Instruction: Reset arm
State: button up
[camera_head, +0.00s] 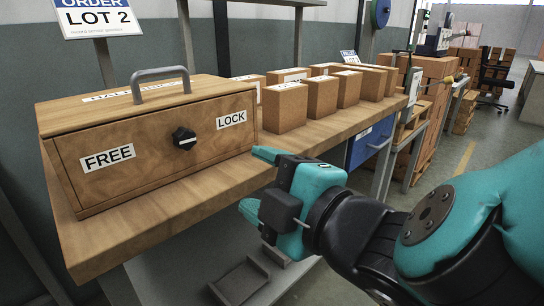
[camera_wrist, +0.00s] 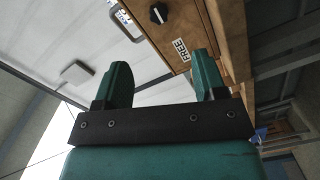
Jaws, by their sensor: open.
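My gripper (camera_head: 250,180) is open and empty, in front of the bench at the middle of the head view. Its two teal fingers also show in the wrist view (camera_wrist: 160,85), spread apart with nothing between them. My teal arm comes in from the right of the head view. The closest object is a wooden box (camera_head: 75,175) with a grey handle on its lid, to the left of my gripper and apart from it. Its front has a black knob (camera_head: 184,138) between FREE and LOCK labels. The knob also shows in the wrist view (camera_wrist: 159,13).
The wooden bench (camera_head: 150,225) carries several brown blocks (camera_head: 285,107) in rows behind my gripper. A blue cabinet (camera_head: 370,143) is under the bench. A LOT 2 sign (camera_head: 97,17) stands at the back left. Open floor (camera_head: 440,172) lies to the right.

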jog(key=w+d+f+m+g+h, duration=0.2)
jog(key=d+f+m+g+h, duration=0.35)
jog(key=d+m, duration=0.55)
jog(key=s+d+m+g+h, duration=0.3)
jog(key=s+d+m+g, duration=0.35)
jog(key=s, duration=0.55)
notch_tip(320, 180, up, 22)
jog(key=d+n+p, duration=0.1)
jog(key=p, duration=2.2)
jog(key=shift+w+d, duration=0.15)
jog(key=shift+r, duration=0.1)
